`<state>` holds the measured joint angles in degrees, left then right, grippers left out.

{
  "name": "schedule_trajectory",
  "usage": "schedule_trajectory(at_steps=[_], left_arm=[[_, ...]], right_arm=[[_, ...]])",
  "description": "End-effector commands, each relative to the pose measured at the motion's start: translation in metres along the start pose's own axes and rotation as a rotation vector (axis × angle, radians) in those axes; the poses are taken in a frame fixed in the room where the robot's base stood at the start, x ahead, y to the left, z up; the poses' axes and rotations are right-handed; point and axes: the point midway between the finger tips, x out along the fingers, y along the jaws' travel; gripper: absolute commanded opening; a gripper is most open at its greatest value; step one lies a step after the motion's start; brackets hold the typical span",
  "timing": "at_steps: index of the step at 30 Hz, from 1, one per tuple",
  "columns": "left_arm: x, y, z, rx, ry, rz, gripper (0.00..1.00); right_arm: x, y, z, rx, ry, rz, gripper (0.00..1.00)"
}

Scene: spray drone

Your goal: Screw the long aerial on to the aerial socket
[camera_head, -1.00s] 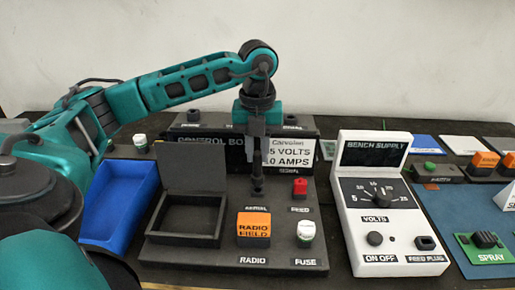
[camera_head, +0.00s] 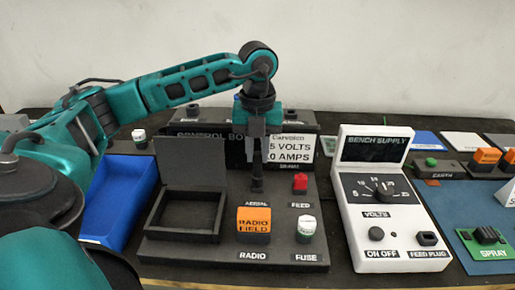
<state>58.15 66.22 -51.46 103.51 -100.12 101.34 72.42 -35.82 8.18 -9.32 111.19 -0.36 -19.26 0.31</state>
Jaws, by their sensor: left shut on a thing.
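My left gripper (camera_head: 257,146) points down over the control box and is shut on the long aerial (camera_head: 257,172), a thin dark upright rod. The aerial's lower end stands at the aerial socket (camera_head: 257,187), just above the AERIAL label. The aerial looks upright. I cannot tell from this view how far it is threaded. The control box (camera_head: 170,250) is dark grey, with a raised back panel behind the gripper. My right gripper is not in view.
On the box are an open-lidded compartment (camera_head: 152,228), an orange radio block (camera_head: 254,222), a red feed plug (camera_head: 300,183) and a white-topped fuse (camera_head: 306,228). A blue tray (camera_head: 103,226) lies left. The white bench supply (camera_head: 383,205) stands right, beside a blue mat (camera_head: 450,200).

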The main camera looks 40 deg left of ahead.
Motion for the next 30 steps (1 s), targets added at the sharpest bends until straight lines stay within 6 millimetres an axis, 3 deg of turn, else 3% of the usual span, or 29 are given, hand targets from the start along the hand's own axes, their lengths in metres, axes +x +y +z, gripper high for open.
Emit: schedule_trajectory(at_steps=[5, 6, 14, 23, 30], left_arm=[[0.005, 0.000, 0.000, 0.000, 0.000, 0.000, 0.00], [0.004, 0.000, 0.000, 0.000, 0.000, -0.001, 0.26], [0.004, 0.000, 0.000, 0.000, 0.000, 0.000, 0.50], [0.002, 0.000, 0.000, 0.000, 0.000, -0.001, 0.52], [-0.035, -0.001, 0.001, 0.000, -0.003, -0.005, 0.52]], right_arm=[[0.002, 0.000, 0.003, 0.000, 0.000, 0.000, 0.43], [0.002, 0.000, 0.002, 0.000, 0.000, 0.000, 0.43], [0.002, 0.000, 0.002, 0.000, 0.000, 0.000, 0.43], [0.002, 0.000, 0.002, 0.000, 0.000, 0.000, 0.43], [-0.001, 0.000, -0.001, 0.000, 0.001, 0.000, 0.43]])
